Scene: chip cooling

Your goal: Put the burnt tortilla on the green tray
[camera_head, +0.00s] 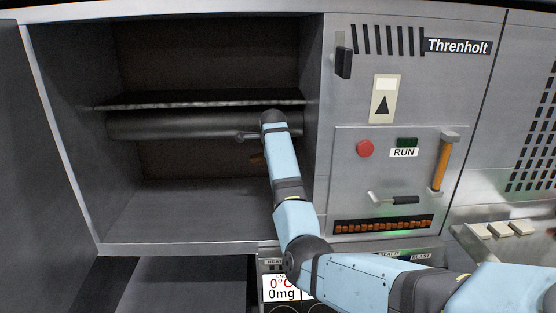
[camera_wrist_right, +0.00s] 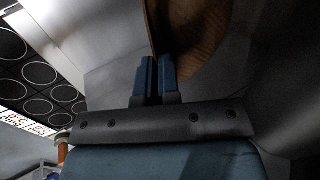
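My right arm reaches into the open compartment on the left of the machine in the head view, and its gripper is mostly hidden behind the forearm. In the right wrist view my right gripper (camera_wrist_right: 158,78) has its two blue fingers nearly together, with the edge of a brown tortilla (camera_wrist_right: 196,40) between them. The tortilla stands roughly edge-on and has darker streaks. The green tray is not in view. My left gripper is not in view.
The compartment (camera_head: 200,215) has a dark shelf (camera_head: 200,101) and a thick horizontal cylinder (camera_head: 180,125) above its floor. Its right wall is close to my arm. The machine panel has a red button (camera_head: 365,148) and an orange handle (camera_head: 442,163). Round hobs (camera_wrist_right: 38,73) show in the wrist view.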

